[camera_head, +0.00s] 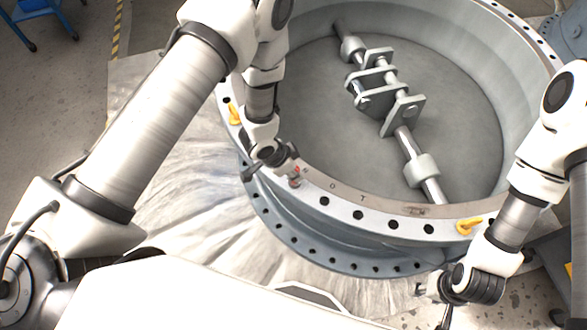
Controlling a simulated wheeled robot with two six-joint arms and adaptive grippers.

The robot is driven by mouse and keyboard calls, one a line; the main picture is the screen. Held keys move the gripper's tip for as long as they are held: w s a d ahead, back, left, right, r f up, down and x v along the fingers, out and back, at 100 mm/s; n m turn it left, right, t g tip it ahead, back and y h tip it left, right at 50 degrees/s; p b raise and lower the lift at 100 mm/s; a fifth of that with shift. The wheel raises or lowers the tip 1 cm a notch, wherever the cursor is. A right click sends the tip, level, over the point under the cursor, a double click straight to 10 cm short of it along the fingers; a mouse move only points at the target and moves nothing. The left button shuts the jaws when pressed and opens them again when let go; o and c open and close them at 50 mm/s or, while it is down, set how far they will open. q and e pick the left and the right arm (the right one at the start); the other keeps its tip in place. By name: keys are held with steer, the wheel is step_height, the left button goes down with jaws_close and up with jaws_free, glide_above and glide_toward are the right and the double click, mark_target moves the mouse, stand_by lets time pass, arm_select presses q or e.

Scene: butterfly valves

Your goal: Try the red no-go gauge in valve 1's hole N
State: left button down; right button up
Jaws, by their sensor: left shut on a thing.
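Valve 1 is a large grey-blue round valve body whose pale top flange (344,206) carries a ring of dark bolt holes and small faint letters. My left gripper (289,166) is over the flange's near-left rim. It is shut on the red gauge (296,171), of which only a small red part with a grey end shows. The gauge's lower end is at or just above the flange; I cannot tell whether it is in a hole. The hole under it and its letter are hidden. My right gripper (428,291) is beside the valve's near-right side, its jaws too small and dark to judge.
Inside the valve is a grey disc (310,113) with a shaft and bracket plates (378,82). A blue stool (40,12) is far left. Open floor lies at left.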

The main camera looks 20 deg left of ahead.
arm_select(q)
steer(key=shift+f, duration=0.2)
steer(key=shift+f, duration=0.2)
steer(key=shift+f+b, duration=0.8)
steer(key=shift+f, duration=0.05)
stand_by(0.6)
stand_by(0.6)
step_height(320, 180, up, 7)
steer(key=p, duration=0.6)
steer(key=shift+f, duration=0.1)
stand_by(0.4)
